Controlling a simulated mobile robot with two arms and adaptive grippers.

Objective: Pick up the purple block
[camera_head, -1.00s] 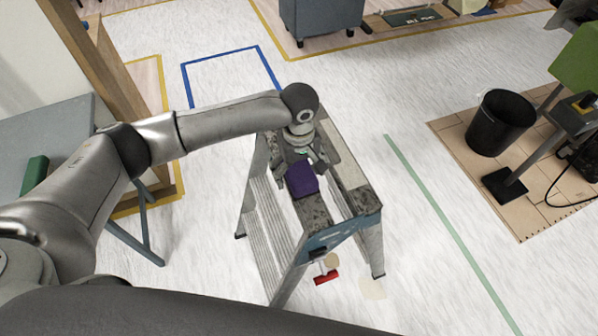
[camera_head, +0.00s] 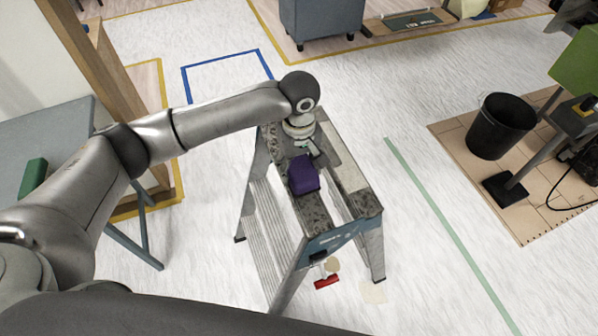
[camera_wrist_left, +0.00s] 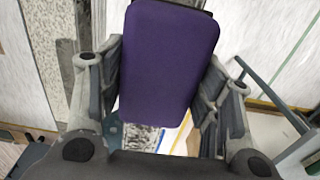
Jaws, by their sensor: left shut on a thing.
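The purple block (camera_head: 303,175) is at the top of the grey stepladder (camera_head: 345,232) in the head view. It also shows large in the left wrist view (camera_wrist_left: 168,62), between the two fingers. My left gripper (camera_head: 302,160) is shut on the block, with a finger along each of its sides. In the head view the wrist hides most of the fingers. I cannot tell whether the block still touches the ladder top. My right gripper is not in view.
A grey table with a green block (camera_head: 34,177) stands at the left beside a wooden frame (camera_head: 118,90). A black bin (camera_head: 500,127) stands at the right. A small red-handled thing (camera_head: 327,281) is at the ladder's front. The floor between the ladder and bin is clear.

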